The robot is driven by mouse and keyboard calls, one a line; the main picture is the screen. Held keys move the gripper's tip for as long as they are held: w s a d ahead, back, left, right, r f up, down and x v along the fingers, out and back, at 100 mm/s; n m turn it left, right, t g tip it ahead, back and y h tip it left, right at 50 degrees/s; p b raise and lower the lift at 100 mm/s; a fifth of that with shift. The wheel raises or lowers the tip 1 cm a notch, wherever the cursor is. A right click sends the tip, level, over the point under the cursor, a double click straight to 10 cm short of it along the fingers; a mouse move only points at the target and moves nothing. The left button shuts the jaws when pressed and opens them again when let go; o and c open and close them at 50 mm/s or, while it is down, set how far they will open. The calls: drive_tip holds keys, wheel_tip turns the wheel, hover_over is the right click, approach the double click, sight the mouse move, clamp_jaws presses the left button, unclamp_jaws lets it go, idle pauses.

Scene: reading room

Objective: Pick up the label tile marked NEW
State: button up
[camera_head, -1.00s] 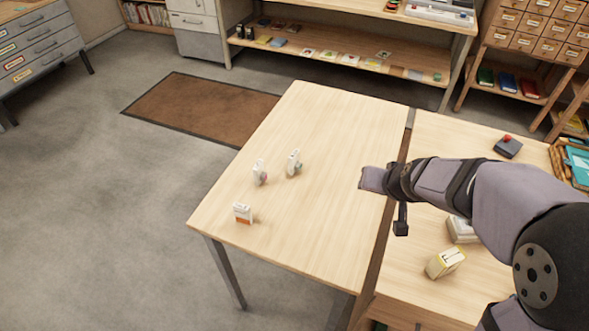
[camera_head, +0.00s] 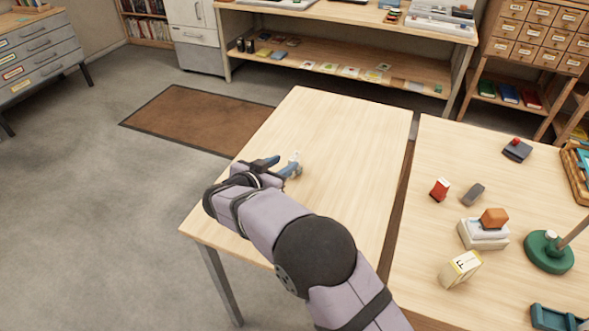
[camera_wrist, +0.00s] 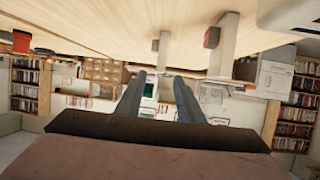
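A small white upright tile (camera_head: 294,157) stands on the left table (camera_head: 340,130) in the head view, partly covered by a finger. Its marking is too small to read. Other tiles on this table are hidden behind my arm now, so I cannot tell which is marked NEW. My gripper (camera_head: 281,166) is low over the left table, its fingers apart beside the white tile. In the wrist view my gripper (camera_wrist: 160,77) also shows two separated fingers, with no tile clearly held. That view looks upside down, with the tabletop along its top.
The right table (camera_head: 440,145) holds a red item (camera_head: 440,189), an orange block (camera_head: 494,217) on a pale case, a yellow-edged box (camera_head: 462,268) and a green round base (camera_head: 548,252). A gap separates the tables. The left table's far part is clear.

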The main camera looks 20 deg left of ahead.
sight(293, 157)
drive_tip(key=shift+r+p+x, duration=0.2)
drive_tip(key=shift+p+x, duration=0.4)
drive_tip(key=shift+x, duration=3.05)
drive_tip(key=shift+w, duration=0.1)
clamp_jaws()
